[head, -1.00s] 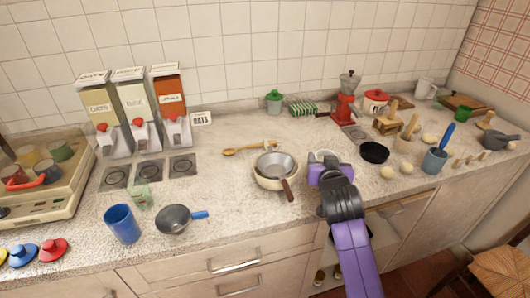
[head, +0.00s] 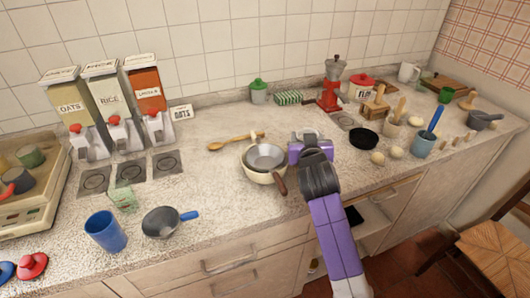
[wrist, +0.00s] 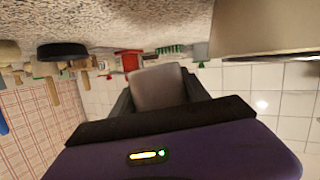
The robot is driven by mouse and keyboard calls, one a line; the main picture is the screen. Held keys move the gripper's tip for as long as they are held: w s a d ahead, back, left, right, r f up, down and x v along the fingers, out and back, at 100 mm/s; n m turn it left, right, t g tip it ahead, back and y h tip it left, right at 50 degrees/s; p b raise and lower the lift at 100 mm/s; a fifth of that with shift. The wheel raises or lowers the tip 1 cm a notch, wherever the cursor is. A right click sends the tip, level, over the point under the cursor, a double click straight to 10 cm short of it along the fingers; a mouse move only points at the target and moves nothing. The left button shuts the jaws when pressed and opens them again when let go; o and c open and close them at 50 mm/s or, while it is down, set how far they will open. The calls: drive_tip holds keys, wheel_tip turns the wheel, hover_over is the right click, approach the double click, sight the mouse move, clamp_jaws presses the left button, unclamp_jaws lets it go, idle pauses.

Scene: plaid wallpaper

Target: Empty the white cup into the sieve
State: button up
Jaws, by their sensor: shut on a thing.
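My gripper (head: 307,147) is shut on the white cup (wrist: 158,88), which shows pale grey between the dark fingers in the wrist view. In the head view the gripper mostly hides the cup, so its contents and exact tilt cannot be told. A grey round sieve (head: 264,156) rests in a cream pot (head: 257,177) with a brown handle. My gripper is just right of them, apart from the sieve as far as I can tell. The pot's wall appears close by in the wrist view (wrist: 265,30).
A blue cup (head: 105,232) and a dark pan with a blue handle (head: 160,222) stand front left. A wooden spoon (head: 235,142) lies behind the pot. A black dish (head: 363,139) and pale balls lie right of my gripper. Dispensers (head: 105,110) stand at back left.

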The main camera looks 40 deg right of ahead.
drive_tip(key=shift+w+a, duration=0.15)
drive_tip(key=shift+a, duration=0.1)
drive_tip(key=a+r+n, duration=0.1)
drive_tip(key=w+a+r+n+h, duration=0.1)
drive_tip(key=r+n, duration=0.1)
drive_tip(key=a+r+n+h, duration=0.1)
drive_tip(key=shift+w+r, duration=0.3)
drive_tip(key=shift+r, duration=0.1)
drive_tip(key=shift+w+a+r+n, duration=0.15)
drive_tip(key=shift+a+n, duration=0.1)
drive_tip(key=shift+n, duration=0.25)
drive_tip(key=shift+w+a+r+n+t+h, duration=0.2)
drive_tip(key=shift+a+r+n+t+h, duration=0.3)
drive_tip(key=shift+n, duration=0.8)
drive_tip(key=shift+w+a+r+n+t+h, duration=0.25)
drive_tip(key=shift+r+n, duration=0.35)
drive_tip(key=shift+n, duration=0.7)
drive_tip(key=shift+w+a+r+n+t+h, duration=0.1)
drive_tip(key=shift+a+r+n+t+h, duration=0.35)
drive_tip(key=shift+n, duration=0.85)
drive_tip(key=shift+w+a+r, duration=0.1)
drive_tip(key=shift+w+r, duration=0.05)
